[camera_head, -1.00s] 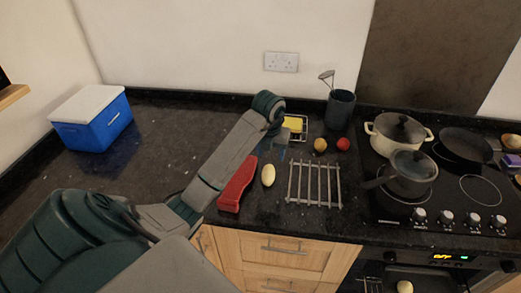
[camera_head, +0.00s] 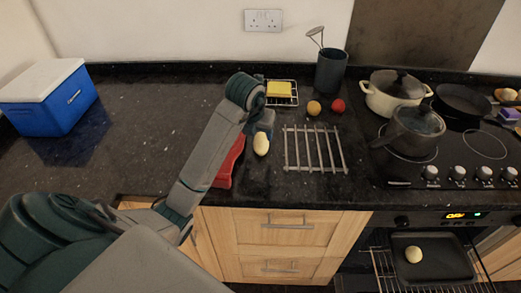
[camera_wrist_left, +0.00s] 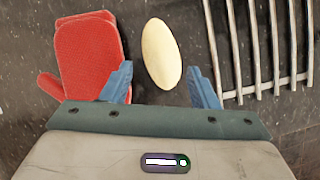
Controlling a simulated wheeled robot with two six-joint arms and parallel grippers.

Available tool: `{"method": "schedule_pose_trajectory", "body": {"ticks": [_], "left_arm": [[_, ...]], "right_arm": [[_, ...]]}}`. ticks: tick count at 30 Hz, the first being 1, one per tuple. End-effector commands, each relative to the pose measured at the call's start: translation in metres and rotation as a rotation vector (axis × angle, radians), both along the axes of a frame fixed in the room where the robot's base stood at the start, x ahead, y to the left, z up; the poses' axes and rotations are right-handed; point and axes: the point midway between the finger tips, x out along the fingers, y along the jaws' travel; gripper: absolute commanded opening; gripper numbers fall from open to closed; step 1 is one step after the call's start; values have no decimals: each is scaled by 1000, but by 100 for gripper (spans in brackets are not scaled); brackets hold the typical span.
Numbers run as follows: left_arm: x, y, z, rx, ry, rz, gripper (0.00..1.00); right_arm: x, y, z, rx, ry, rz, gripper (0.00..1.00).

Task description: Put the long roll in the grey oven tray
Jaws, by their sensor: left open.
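The long roll (camera_head: 261,145) is a pale, smooth oval on the dark worktop, between a red oven mitt and a metal rack. It also shows in the left wrist view (camera_wrist_left: 161,48). My left gripper (camera_head: 263,128) is above the worktop at the roll's far end. In the left wrist view its blue fingers (camera_wrist_left: 158,78) are open and empty, one to each side of the roll's near end. The grey oven tray (camera_head: 456,270) is in the open oven at the lower right, with a small round roll (camera_head: 413,254) in it. My right gripper is out of view.
The red mitt (camera_head: 227,166) lies close left of the roll, the metal rack (camera_head: 313,149) to its right. Pans (camera_head: 411,133) stand on the hob. A yellow sponge (camera_head: 279,89), utensil pot (camera_head: 331,71) and blue cool box (camera_head: 48,100) stand farther back.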

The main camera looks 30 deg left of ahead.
Motion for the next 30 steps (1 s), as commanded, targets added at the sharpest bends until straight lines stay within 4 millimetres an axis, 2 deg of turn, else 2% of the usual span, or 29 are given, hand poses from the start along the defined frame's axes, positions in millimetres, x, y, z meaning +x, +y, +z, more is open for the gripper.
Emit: {"method": "schedule_pose_trajectory", "body": {"ticks": [3, 8, 11, 15, 23, 27, 30], "left_arm": [[2, 0, -4, 0, 0, 0, 54], [5, 1, -17, 0, 1, 0, 54], [10, 2, -32, -2, 4, 0, 54], [18, 4, -44, -2, 5, 1, 54], [20, 4, -49, 0, 0, 0, 54], [20, 4, -49, 0, 0, 0, 27], [20, 4, -49, 0, 1, 0, 24]], "right_arm": [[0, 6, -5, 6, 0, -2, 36], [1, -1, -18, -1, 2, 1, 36], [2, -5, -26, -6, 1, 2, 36], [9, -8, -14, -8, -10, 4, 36], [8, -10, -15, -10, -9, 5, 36], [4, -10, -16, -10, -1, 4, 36], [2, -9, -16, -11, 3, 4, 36]]}}
